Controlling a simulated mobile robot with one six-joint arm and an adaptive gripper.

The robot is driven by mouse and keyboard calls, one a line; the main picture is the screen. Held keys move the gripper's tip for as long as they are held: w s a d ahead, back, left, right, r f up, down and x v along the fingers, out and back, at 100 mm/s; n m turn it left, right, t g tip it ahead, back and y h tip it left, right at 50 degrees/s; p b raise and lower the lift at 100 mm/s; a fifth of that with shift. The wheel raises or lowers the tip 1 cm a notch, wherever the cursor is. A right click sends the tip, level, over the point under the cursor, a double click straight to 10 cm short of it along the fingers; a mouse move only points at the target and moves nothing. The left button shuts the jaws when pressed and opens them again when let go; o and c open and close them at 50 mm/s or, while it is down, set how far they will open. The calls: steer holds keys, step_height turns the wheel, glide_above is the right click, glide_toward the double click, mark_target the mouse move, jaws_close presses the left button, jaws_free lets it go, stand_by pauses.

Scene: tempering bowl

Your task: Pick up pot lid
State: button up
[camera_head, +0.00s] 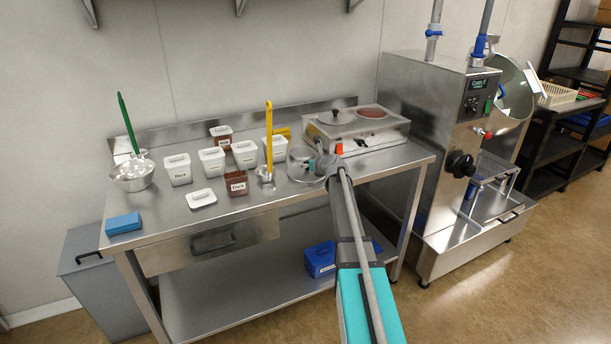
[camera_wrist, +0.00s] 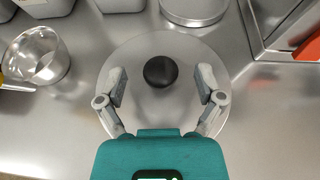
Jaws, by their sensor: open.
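The pot lid (camera_wrist: 190,47), a round grey disc with a black knob (camera_wrist: 160,71), lies flat on the steel table in the wrist view. My gripper (camera_wrist: 161,76) is open above it, with one finger on each side of the knob and a gap to both. In the head view my gripper (camera_head: 322,166) is at the table's right half, in front of the warmer, and hides much of the lid. How far the fingertips are above the lid is hard to tell.
A two-well warmer (camera_head: 375,131) with a knobbed lid on its left well stands behind to the right. A round steel dish (camera_wrist: 195,8) is just beyond the lid. A small steel bowl (camera_wrist: 38,55) with a yellow-handled tool is left. Several tubs (camera_head: 212,161) stand further left.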

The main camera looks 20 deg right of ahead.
steer(key=shift+w+f, duration=0.3)
steer(key=shift+w, duration=0.35)
jaws_close()
stand_by(0.4)
